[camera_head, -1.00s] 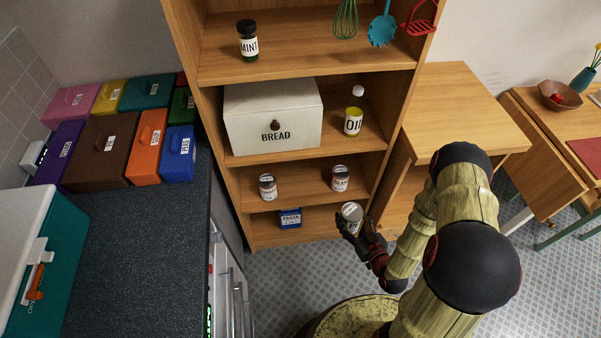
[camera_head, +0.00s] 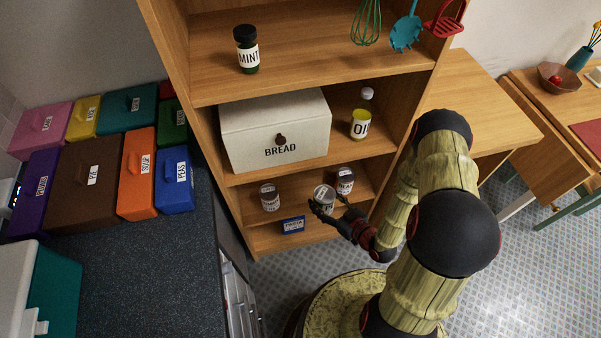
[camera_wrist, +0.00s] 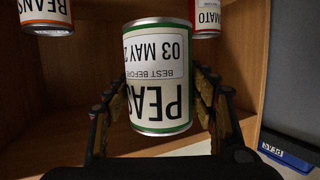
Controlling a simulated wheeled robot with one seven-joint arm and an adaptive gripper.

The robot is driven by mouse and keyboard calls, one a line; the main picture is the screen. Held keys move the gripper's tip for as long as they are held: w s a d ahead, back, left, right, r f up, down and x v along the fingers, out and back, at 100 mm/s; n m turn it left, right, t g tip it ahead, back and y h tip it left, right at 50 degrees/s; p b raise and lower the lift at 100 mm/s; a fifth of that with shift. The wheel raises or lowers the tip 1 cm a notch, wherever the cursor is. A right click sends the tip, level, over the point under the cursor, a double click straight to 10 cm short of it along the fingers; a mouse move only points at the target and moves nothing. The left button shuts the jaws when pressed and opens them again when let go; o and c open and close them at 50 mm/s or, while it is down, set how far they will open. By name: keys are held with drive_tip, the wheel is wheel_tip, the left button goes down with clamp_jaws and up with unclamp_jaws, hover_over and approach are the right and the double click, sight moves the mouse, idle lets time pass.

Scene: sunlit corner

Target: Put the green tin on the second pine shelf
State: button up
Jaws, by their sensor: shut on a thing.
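The green tin is the PEAS tin (camera_head: 324,197), with a green rim and white label. My gripper (camera_head: 332,212) is shut on it, one finger on each side, as the wrist view also shows the tin (camera_wrist: 158,80) between the fingers. Its lettering is upside down in the wrist view. In the head view it appears at the front of the pine unit's second board from the bottom (camera_head: 300,222), between two other tins. I cannot tell whether it touches the board.
A TOMATO tin (camera_head: 269,198) stands left of the held tin and a BEANS tin (camera_head: 345,180) close on its right. Below is a blue PASTA box (camera_head: 293,226); above are a BREAD box (camera_head: 275,130) and an oil bottle (camera_head: 361,118). The counter (camera_head: 150,265) lies left.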

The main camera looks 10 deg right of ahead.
drive_tip(key=shift+w+d+f+b, duration=0.15)
drive_tip(key=shift+w+f+b, duration=1.15)
drive_tip(key=shift+w+f, duration=0.9)
drive_tip(key=shift+w+d+f+b, duration=0.2)
drive_tip(key=shift+w+f+b, duration=1.05)
drive_tip(key=shift+w+f, duration=0.9)
drive_tip(key=shift+w+d+f+b, duration=0.15)
drive_tip(key=shift+w+f+b, duration=1.15)
drive_tip(key=shift+w+f, duration=0.85)
drive_tip(key=shift+w+r, duration=0.1)
drive_tip(key=shift+w, duration=0.1)
drive_tip(key=shift+f+b, duration=0.25)
drive_tip(key=shift+b, duration=0.05)
drive_tip(key=o, duration=1.6)
